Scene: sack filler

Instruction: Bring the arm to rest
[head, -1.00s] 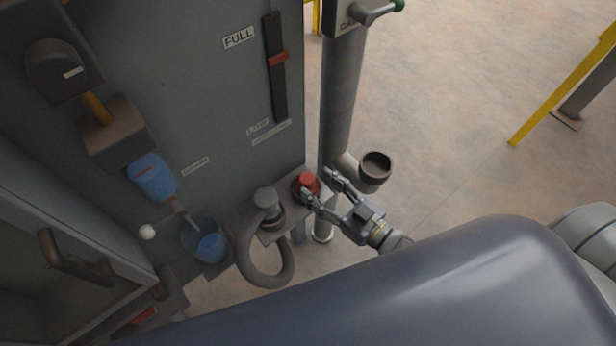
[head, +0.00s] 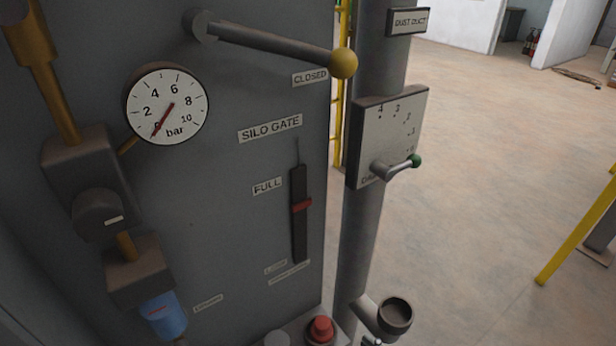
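My arms are almost wholly out of the head view. Only a small grey sliver, which looks like a fingertip of my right gripper (head: 374,342), shows at the bottom edge beside the red button (head: 320,330). Whether it is open or shut cannot be seen. My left gripper is not in view. The red button sits on a small ledge at the foot of the grey cabinet (head: 230,200).
A silo gate lever (head: 280,47) with a yellow knob reaches to the CLOSED label. The pressure gauge (head: 168,104) reads about zero. A damper plate (head: 388,135) with a green-knobbed handle is on the duct (head: 358,240), above a dark cup (head: 395,316). Open floor lies right.

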